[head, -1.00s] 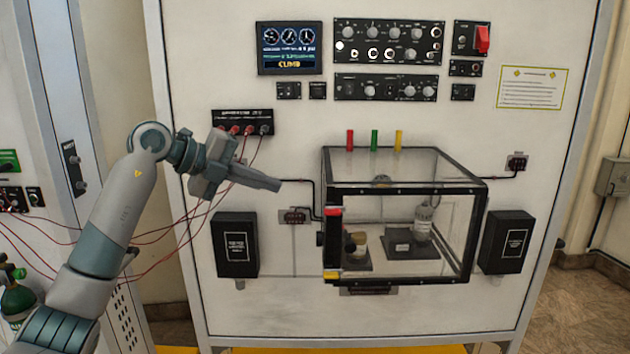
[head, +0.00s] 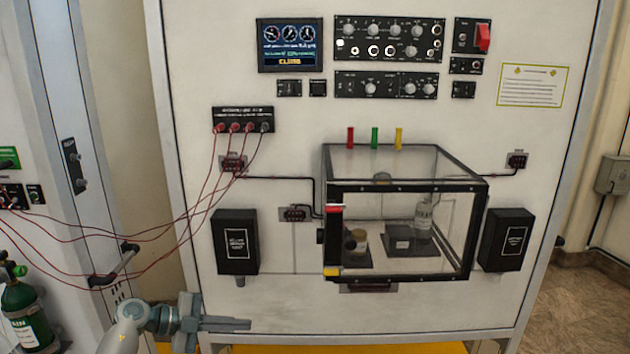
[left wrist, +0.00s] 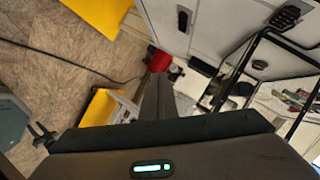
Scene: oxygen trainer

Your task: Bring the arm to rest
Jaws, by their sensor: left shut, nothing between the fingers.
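My left gripper (head: 228,325) is low at the bottom left of the head view, in front of the lower edge of the trainer panel (head: 290,300). Its fingers point right and are shut with nothing between them. It also shows in the left wrist view (left wrist: 158,95), with the closed fingers pointing up the picture. Most of my left arm is below the head view's edge.
A clear black-framed chamber (head: 400,235) stands out from the panel, right of my gripper. Red cables (head: 185,235) hang from a socket box (head: 243,120) to the left cabinet. A green cylinder (head: 28,315) stands far left. A black handle (head: 115,268) sits above my arm.

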